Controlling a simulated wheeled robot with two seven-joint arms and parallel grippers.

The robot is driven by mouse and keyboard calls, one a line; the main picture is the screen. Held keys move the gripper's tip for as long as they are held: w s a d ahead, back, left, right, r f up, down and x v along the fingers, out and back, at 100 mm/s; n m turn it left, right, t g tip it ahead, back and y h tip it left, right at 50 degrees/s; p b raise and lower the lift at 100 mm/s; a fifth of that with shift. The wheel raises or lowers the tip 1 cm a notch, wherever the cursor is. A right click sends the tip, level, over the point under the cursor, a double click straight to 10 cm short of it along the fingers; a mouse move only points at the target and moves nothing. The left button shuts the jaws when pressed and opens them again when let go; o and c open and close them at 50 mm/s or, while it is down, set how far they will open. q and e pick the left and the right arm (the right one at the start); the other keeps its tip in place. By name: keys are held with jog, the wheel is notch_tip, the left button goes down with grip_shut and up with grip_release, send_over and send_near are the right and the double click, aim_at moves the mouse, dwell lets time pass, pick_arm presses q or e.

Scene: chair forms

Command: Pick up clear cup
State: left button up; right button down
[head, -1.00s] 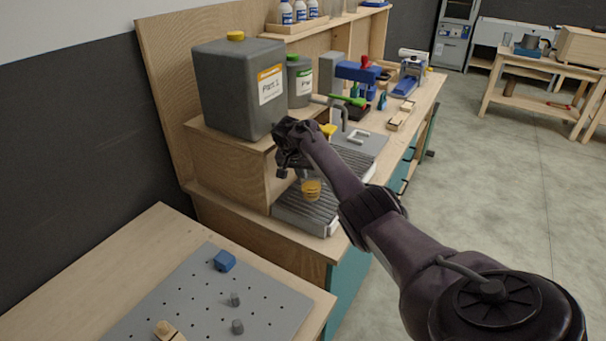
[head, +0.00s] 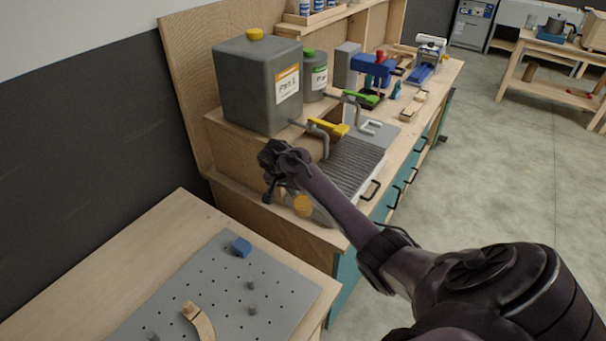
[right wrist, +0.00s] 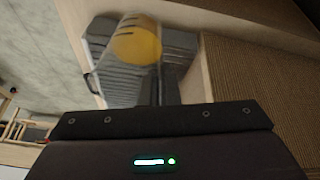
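The clear cup (head: 303,207) holds an orange-yellow content and shows just right of my right gripper (head: 278,192) in the head view. In the right wrist view, the see-through cup (right wrist: 137,45) is at the far end of the dark fingers (right wrist: 158,88), which look closed on it. Its clear wall is blurred and the exact contact is hard to see. It appears over the near end of the grey ribbed drip tray (head: 358,160). My left gripper is not in view.
A grey container (head: 255,90) and a smaller grey bottle (head: 312,78) stand on a wooden step behind, with a yellow tap (head: 330,127) and a green tap (head: 360,97). A perforated grey board (head: 215,290) with small pegs and a blue block (head: 241,247) lies on the near table.

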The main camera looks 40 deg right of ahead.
jog(key=s+a, duration=0.3)
jog(key=a, duration=0.5)
jog(key=s+a, duration=0.3)
jog(key=a, duration=0.6)
jog(key=shift+s+a, duration=0.25)
jog(key=shift+a, duration=0.05)
